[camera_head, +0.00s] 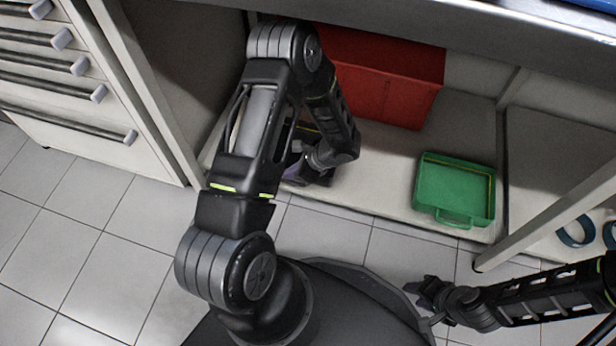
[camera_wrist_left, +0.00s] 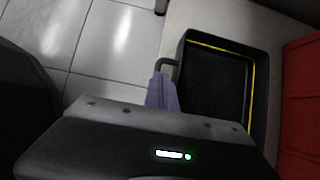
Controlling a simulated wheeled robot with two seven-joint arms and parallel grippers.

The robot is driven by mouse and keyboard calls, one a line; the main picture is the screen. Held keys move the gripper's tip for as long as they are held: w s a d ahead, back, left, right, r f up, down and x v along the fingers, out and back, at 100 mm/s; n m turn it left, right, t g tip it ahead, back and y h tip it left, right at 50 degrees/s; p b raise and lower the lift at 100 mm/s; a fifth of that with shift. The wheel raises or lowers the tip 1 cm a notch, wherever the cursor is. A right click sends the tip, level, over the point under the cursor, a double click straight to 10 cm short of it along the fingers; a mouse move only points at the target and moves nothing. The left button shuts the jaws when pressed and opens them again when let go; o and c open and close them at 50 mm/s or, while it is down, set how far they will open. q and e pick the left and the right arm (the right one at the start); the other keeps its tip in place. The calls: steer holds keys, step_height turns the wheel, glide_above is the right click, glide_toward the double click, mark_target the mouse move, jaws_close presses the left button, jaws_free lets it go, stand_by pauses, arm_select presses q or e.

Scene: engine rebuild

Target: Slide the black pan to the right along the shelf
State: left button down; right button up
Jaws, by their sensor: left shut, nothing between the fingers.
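The black pan (camera_wrist_left: 215,88) shows in the left wrist view as a rectangular tray with a thin yellow line inside its rim. It lies on the pale shelf, with a handle (camera_wrist_left: 166,65) on its left side. In the head view my left arm hides most of it. My left gripper (camera_head: 298,175) is low at the shelf's front edge. Its purple fingers (camera_wrist_left: 162,92) are shut with nothing between them, close beside the handle; I cannot tell if they touch it. My right gripper (camera_head: 428,292) is over the floor, away from the shelf; its opening is unclear.
A red bin (camera_head: 385,85) stands at the back of the shelf (camera_head: 375,170). A green tray (camera_head: 455,190) lies further right, with bare shelf before it. Cabinet uprights bound the bay, and a counter edge (camera_head: 460,30) overhangs it. Drawers (camera_head: 70,70) stand at left.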

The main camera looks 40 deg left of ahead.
arm_select(q)
steer(key=a, duration=0.1)
steer(key=s+a, duration=0.1)
steer(key=a, duration=0.1)
steer(key=shift+s+a+f+b, duration=0.1)
steer(key=shift+a+f+b, duration=0.05)
steer(key=shift+f+b, duration=0.65)
steer(key=shift+b, duration=0.2)
steer(key=w+d, duration=0.1)
steer(key=d, duration=0.4)
steer(key=w+d+b, duration=0.1)
steer(key=w+d, duration=0.1)
steer(key=d, duration=0.3)
steer(key=w+d, duration=0.2)
steer(key=d, duration=0.3)
steer(key=shift+w+d, duration=0.1)
steer(key=shift+w, duration=0.1)
steer(key=shift+d, duration=0.1)
